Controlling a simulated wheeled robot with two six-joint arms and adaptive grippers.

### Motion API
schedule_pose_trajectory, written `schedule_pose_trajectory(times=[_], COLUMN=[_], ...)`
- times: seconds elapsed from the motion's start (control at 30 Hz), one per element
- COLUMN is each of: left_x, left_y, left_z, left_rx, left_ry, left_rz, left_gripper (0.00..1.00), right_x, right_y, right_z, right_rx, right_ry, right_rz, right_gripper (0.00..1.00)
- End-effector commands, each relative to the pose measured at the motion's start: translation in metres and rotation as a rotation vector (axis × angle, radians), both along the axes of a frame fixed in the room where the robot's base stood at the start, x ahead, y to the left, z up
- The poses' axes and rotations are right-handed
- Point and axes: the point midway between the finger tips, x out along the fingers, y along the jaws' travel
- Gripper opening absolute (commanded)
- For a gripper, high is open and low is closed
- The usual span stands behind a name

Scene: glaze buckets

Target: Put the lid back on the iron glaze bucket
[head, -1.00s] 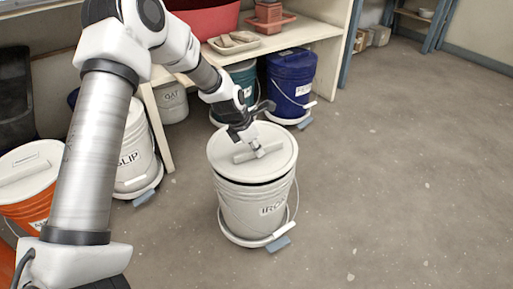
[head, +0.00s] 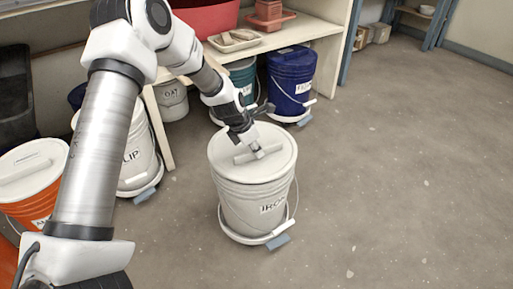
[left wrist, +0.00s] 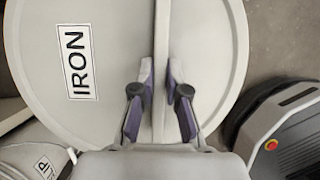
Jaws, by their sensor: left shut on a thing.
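The white iron glaze bucket (head: 240,208) stands on the floor on a wheeled dolly, labelled IRON. Its pale round lid (head: 228,163) lies across the top with no dark gap showing along the near rim. In the left wrist view the lid (left wrist: 60,110) also carries an IRON label and a straight bar handle (left wrist: 163,25). My left gripper (left wrist: 160,85) is shut on that handle. In the head view the left gripper (head: 256,150) is over the middle of the lid. My right gripper is in neither view.
An orange lidded bucket (head: 32,200) and a white slip bucket (head: 140,170) stand to the left. A blue bucket (head: 291,80) and a teal one (head: 243,75) stand by the shelf (head: 310,32) behind. The floor to the right is clear.

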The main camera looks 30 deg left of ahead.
Motion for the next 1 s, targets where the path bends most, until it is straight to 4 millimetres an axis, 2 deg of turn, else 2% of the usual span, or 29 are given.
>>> schedule_pose_trajectory(times=[1.0], left_x=[0.0001], left_y=[-0.0001], left_z=[-0.005], left_rx=[0.001], left_ry=[0.0], left_rz=[0.0], left_gripper=[0.0], right_x=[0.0], right_y=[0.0], right_z=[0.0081], right_rx=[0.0], right_ry=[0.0], right_rz=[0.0], right_gripper=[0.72])
